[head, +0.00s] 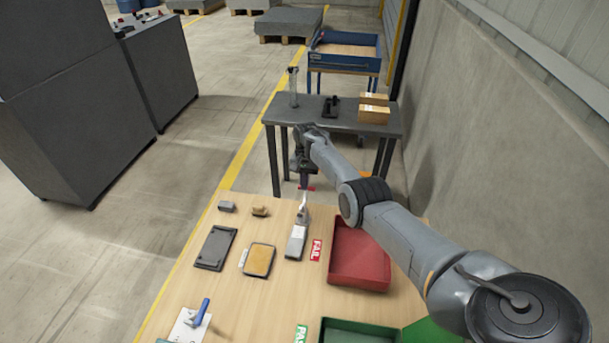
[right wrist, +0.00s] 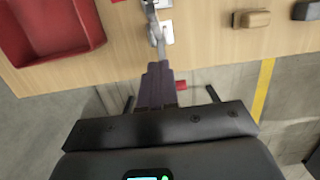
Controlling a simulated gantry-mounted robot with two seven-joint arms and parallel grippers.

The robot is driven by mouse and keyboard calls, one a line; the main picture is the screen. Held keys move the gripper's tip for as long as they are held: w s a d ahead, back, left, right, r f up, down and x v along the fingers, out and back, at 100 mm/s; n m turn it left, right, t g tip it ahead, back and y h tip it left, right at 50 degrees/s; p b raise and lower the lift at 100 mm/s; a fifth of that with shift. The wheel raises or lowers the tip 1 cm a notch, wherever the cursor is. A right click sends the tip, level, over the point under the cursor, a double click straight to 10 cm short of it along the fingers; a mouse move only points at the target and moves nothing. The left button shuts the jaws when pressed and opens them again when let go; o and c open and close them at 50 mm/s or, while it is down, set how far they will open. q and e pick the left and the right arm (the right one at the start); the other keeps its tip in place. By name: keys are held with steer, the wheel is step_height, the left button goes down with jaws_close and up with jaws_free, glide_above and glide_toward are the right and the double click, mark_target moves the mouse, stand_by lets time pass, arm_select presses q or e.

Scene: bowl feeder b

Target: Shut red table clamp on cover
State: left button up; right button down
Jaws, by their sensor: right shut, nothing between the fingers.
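The table clamp (head: 303,212) is a silver metal piece at the far edge of the wooden table, with a small red part (head: 307,189) by its upper end. A grey block with a pale label (head: 296,243), perhaps the cover, lies just in front of it. The clamp also shows in the right wrist view (right wrist: 156,32), with a red tip (right wrist: 181,85) beside my fingers. My right gripper (head: 304,184) is shut and empty, close to the clamp's upper end; whether they touch I cannot tell. My left gripper is out of view.
A red bin (head: 335,277) stands right of the clamp by a red FAIL label (head: 316,250). A green bin (head: 340,325) is nearer. A dark plate (head: 215,248), a tan-topped tray (head: 259,261) and a blue-handled fixture (head: 201,312) lie left. A grey bench (head: 330,122) stands behind.

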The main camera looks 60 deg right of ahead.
steer(key=shift+a+f, duration=0.3)
steer(key=shift+f, duration=0.5)
steer(key=shift+s+a+p, duration=0.2)
steer(key=shift+a+p, duration=0.1)
steer(key=shift+p, duration=0.4)
steer(key=shift+s+a+f+p, duration=0.2)
steer(key=shift+a+f+p, duration=0.1)
steer(key=shift+a+f, duration=0.3)
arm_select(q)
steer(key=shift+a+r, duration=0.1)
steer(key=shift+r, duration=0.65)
arm_select(e)
steer(key=shift+s+a+f, duration=0.25)
steer(key=shift+a, duration=0.3)
